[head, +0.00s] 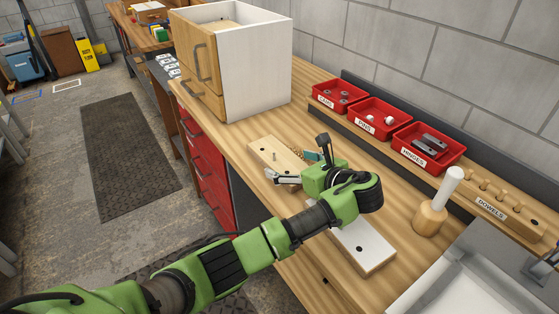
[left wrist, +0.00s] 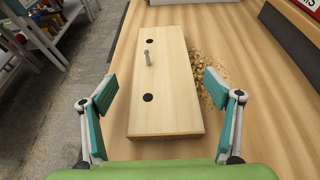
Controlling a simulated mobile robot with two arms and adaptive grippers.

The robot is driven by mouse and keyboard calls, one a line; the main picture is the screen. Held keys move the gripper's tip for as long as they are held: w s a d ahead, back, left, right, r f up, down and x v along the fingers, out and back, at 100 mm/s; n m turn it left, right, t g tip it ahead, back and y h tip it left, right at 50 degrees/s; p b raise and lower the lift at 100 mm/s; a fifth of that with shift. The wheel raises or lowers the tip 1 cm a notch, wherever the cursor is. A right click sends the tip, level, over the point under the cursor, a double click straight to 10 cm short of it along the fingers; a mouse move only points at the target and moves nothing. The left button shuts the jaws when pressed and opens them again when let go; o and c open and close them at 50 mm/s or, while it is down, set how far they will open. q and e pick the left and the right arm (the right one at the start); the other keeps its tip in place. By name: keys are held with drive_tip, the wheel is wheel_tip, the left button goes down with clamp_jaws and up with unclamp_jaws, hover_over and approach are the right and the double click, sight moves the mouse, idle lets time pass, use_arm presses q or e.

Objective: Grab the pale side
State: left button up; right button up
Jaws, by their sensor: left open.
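A pale wood board (head: 268,151) lies flat on the workbench, with dark holes and a small metal pin standing up from it. In the left wrist view the same board (left wrist: 175,100) lies between the fingers. A white board (head: 368,248) with a dark hole lies nearer on the bench, partly hidden by my left arm. My left gripper (head: 300,168) is open and empty over the near end of the pale wood board. In the left wrist view the two teal fingertips of the gripper (left wrist: 160,88) are apart, one to each side of the board.
Sawdust (left wrist: 208,73) lies beside the pale board. A cabinet (head: 258,70) stands at the back of the bench. Red bins (head: 428,164) and a dowel rack (head: 508,213) line the wall side. A white-and-wood mallet-like tool (head: 429,219) stands right of the white board.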

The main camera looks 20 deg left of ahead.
sight(280, 158)
use_arm(q)
drive_tip(key=shift+w+a+f, duration=0.1)
drive_tip(key=shift+w+a, duration=0.3)
drive_tip(key=shift+a, duration=0.05)
drive_tip(key=x, duration=0.3)
drive_tip(key=shift+w+a, duration=0.25)
drive_tip(key=shift+w, duration=0.05)
drive_tip(key=shift+w+a+f, duration=0.2)
drive_tip(key=shift+w+a, duration=0.05)
drive_tip(key=shift+a, duration=0.1)
use_arm(e)
drive_tip(key=shift+w+a+r, duration=0.15)
drive_tip(key=shift+w+a, duration=0.05)
drive_tip(key=shift+a, duration=0.25)
drive_tip(key=shift+w+a+r, duration=0.15)
drive_tip(key=shift+a, duration=0.3)
use_arm(q)
drive_tip(key=shift+d, duration=0.1)
use_arm(e)
drive_tip(key=shift+d, duration=0.1)
use_arm(q)
drive_tip(key=shift+r, duration=0.1)
drive_tip(key=c, duration=1.5)
use_arm(e)
drive_tip(key=shift+d, duration=0.3)
